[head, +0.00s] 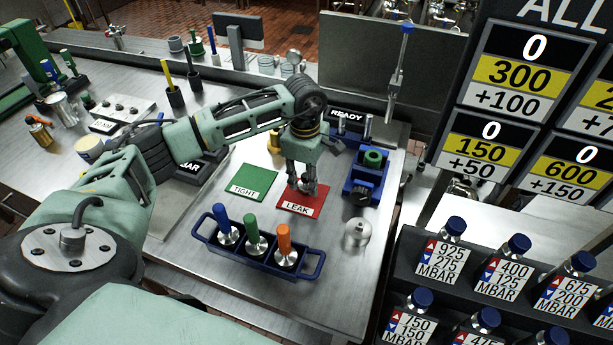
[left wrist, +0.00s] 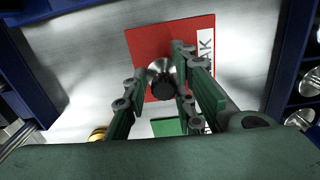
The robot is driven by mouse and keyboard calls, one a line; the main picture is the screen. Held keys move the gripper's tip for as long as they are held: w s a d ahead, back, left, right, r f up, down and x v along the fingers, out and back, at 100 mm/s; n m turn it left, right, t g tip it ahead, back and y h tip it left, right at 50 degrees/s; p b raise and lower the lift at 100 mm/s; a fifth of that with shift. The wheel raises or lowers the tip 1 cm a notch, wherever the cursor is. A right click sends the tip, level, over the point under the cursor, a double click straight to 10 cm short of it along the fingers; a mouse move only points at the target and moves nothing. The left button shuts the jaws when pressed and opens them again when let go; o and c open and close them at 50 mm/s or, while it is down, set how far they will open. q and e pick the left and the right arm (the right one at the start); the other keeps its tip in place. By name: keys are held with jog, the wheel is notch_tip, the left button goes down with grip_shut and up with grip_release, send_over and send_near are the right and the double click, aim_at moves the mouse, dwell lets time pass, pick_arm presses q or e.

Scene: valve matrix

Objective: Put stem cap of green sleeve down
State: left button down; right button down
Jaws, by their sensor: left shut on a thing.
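My left gripper (head: 306,184) is over the red LEAK mat (head: 291,202). It is shut on a small silver stem cap with a dark knob (left wrist: 162,82), seen between its fingers in the left wrist view. The cap is over the red mat (left wrist: 147,42); whether it touches the mat, I cannot tell. A green sleeve (head: 374,157) sits upright in a blue fixture (head: 352,186), right of the gripper. My right gripper is not in view.
A green TIGHT mat (head: 250,182) lies bare left of the red mat. A blue tray (head: 315,262) with blue, green and orange handled parts stands in front. A silver funnel-shaped part (head: 356,234) stands at right. A rack of labelled blue-capped parts (head: 470,270) is further right.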

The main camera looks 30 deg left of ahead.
aim_at(306, 174)
pick_arm(q)
jog(key=c, duration=1.4)
grip_release()
jog(key=shift+c, duration=0.2)
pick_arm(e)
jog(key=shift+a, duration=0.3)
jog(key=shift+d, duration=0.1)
pick_arm(q)
jog(key=shift+r, duration=0.3)
notch_tip(306, 174, up, 11)
jog(key=b, duration=0.3)
jog(key=shift+s+f, duration=0.1)
jog(key=shift+f, duration=0.05)
jog(key=shift+r, duration=0.45)
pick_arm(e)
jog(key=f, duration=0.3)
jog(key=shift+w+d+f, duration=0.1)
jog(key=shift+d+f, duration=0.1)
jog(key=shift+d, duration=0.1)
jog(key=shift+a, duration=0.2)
